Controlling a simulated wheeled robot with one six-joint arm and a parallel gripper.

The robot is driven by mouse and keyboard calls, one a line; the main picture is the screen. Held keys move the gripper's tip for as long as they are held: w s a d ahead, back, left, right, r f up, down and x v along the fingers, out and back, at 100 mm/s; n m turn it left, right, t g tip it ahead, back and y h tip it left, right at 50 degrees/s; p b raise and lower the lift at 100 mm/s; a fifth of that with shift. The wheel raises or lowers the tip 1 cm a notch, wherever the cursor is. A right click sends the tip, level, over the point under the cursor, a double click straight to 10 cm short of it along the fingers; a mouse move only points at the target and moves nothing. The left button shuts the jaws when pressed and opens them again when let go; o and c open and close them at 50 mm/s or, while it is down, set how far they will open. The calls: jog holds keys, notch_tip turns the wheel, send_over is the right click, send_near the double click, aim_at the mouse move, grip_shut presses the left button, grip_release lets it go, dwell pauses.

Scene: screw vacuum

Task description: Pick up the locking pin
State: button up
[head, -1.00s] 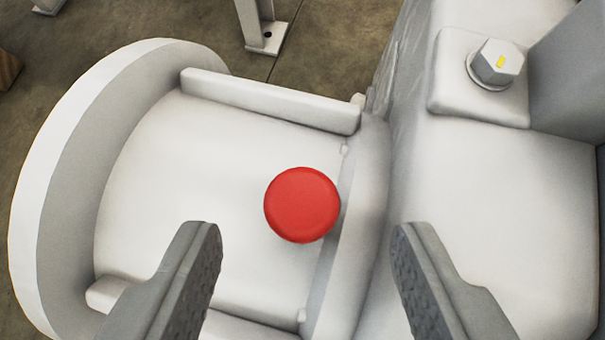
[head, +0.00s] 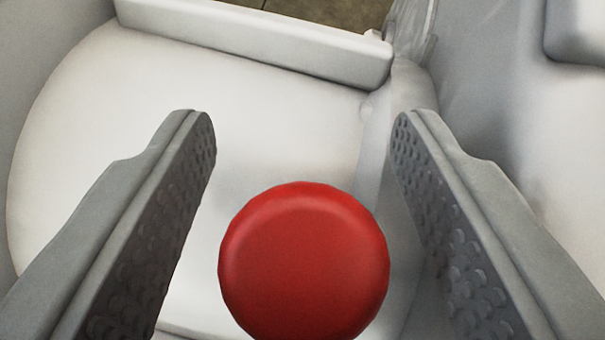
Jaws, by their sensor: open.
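The locking pin shows as a round red cap (head: 304,262) in the lower middle of the head view. I see it from above, so any shaft beneath it is hidden. My gripper (head: 303,118) is open, with one grey textured finger on each side of the red cap. Visible gaps separate the cap from both fingers, and nothing is held.
The cap stands over a pale machine housing (head: 270,130). A raised white bar (head: 255,40) crosses behind it. A white ridge and a larger pale body (head: 530,150) rise at the right. A bit of floor (head: 335,12) shows at the top.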

jog(key=c, duration=1)
jog(key=shift+c, duration=0.4)
jog(key=shift+r, duration=0.1)
